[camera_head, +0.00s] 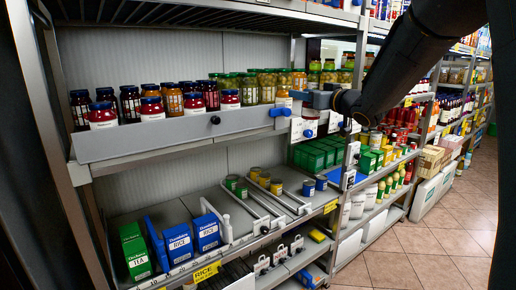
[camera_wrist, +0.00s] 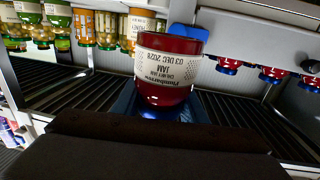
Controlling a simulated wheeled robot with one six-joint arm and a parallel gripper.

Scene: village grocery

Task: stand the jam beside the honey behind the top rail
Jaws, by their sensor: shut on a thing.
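The jam (camera_wrist: 168,68) is a red jar with a white label, seen upside down in the wrist view. My gripper (camera_head: 303,96) is shut on it at the front of the top shelf, near the right end of the rail. The jar is mostly hidden in the head view. In the head view a honey jar (camera_head: 284,100) shows just left of my gripper. The grey top rail (camera_head: 180,132) runs along the shelf front.
Dark and red jam jars (camera_head: 103,117) stand behind the rail at the left, with green-lidded jars (camera_head: 267,88) farther right. Lower shelves hold boxes (camera_head: 178,243) and tins. Slatted shelf floor shows bare around the jam.

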